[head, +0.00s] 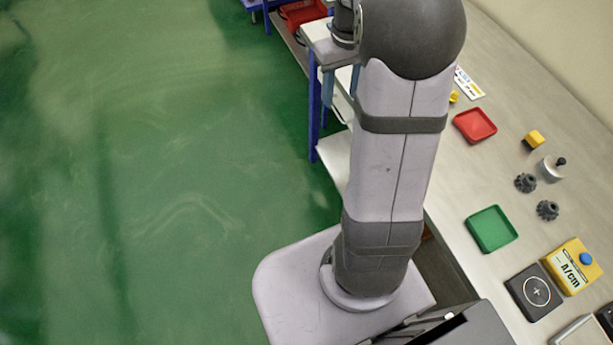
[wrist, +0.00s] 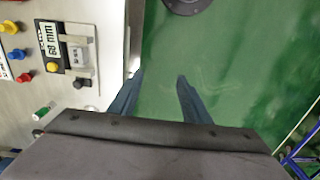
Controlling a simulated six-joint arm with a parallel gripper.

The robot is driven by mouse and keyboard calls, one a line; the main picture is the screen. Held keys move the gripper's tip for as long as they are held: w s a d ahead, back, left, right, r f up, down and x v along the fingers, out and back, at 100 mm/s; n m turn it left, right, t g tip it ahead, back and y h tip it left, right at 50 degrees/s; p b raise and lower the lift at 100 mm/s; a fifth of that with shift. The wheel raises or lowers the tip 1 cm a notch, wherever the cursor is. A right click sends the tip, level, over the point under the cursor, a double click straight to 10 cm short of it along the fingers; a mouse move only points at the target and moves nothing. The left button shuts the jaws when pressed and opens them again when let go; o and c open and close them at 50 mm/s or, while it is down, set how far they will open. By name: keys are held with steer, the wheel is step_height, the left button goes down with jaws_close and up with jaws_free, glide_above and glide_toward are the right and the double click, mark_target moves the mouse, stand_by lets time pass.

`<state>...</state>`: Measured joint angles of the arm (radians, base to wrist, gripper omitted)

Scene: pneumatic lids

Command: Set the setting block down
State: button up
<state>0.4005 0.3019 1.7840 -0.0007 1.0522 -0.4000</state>
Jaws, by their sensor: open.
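A small grey block (wrist: 77,53) sits at the side of a yellow-and-black panel (wrist: 50,45) marked "60 mm" in the wrist view. It may be the setting block; I cannot tell for sure. My gripper (wrist: 160,77) is open and nothing shows between its blue fingers. In the wrist view it points over the green floor, to the right of the bench edge, apart from the grey block. In the head view my gripper (head: 341,90) hangs left of my arm, by the bench's far end. My arm hides that part of the bench.
The bench holds a red tray (head: 475,125), a green tray (head: 492,229), a yellow block (head: 534,139), dark gears (head: 525,183), a silver knobbed piece (head: 551,170), a black plate (head: 534,291) and a yellow box (head: 571,268). Coloured knobs (wrist: 22,53) stand left in the wrist view.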

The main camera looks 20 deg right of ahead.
steer(key=s+a+f, duration=0.3)
steer(key=s+a, duration=0.4)
steer(key=a, duration=0.1)
steer(key=s+a+f, duration=0.3)
steer(key=s+a, duration=0.4)
steer(key=s, duration=0.1)
steer(key=shift+a, duration=0.35)
steer(key=shift+s, duration=0.1)
